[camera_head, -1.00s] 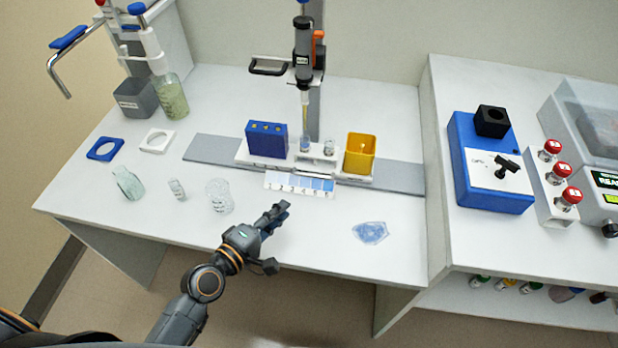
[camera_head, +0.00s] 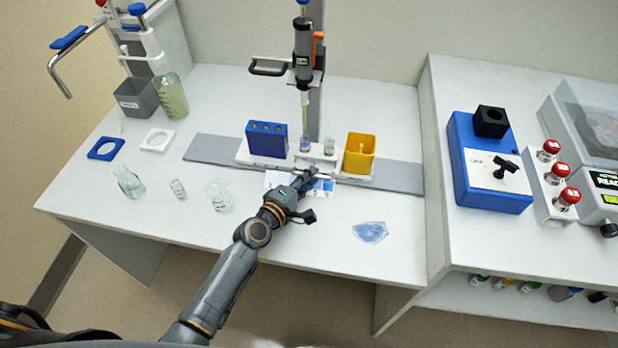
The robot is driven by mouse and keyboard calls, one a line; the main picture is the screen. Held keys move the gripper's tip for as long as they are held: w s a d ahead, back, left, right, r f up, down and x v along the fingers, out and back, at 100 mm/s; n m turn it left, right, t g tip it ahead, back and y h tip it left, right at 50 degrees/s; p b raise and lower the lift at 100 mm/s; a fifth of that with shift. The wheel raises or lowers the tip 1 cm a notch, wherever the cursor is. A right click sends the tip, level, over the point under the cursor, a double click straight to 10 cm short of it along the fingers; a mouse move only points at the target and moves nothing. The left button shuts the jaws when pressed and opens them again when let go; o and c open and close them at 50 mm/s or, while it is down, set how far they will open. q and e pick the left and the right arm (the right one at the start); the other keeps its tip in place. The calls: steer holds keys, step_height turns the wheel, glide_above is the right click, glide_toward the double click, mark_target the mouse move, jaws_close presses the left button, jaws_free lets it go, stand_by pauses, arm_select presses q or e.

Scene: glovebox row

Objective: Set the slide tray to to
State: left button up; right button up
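The slide tray is most likely the white sliding carriage (camera_head: 243,157) on the grey rail (camera_head: 400,178), at the back middle of the bench. It bears a blue rack (camera_head: 266,139), small vials (camera_head: 329,146) and a yellow bin (camera_head: 360,153). A white strip with blue-shaded, numbered fields (camera_head: 324,184) lies along its front. My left gripper (camera_head: 308,178) is over this strip, close to the carriage's front edge, and hides its middle. I cannot tell whether it touches, or whether its fingers are open. My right gripper is out of view.
A pipette (camera_head: 303,55) on a stand rises above the carriage. Glassware, including a flask (camera_head: 129,182), stands at the left front. A clear blue-tinted piece (camera_head: 370,232) lies at the right front. A blue box with a black lever (camera_head: 490,170) stands on the right bench.

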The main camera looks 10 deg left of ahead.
mark_target(283, 175)
arm_select(q)
jaws_close()
steer(key=a+b, duration=0.2)
steer(key=a, duration=0.4)
steer(key=shift+w+a, duration=0.15)
steer(key=shift+a, duration=0.2)
steer(key=shift+d, duration=0.15)
jaws_free()
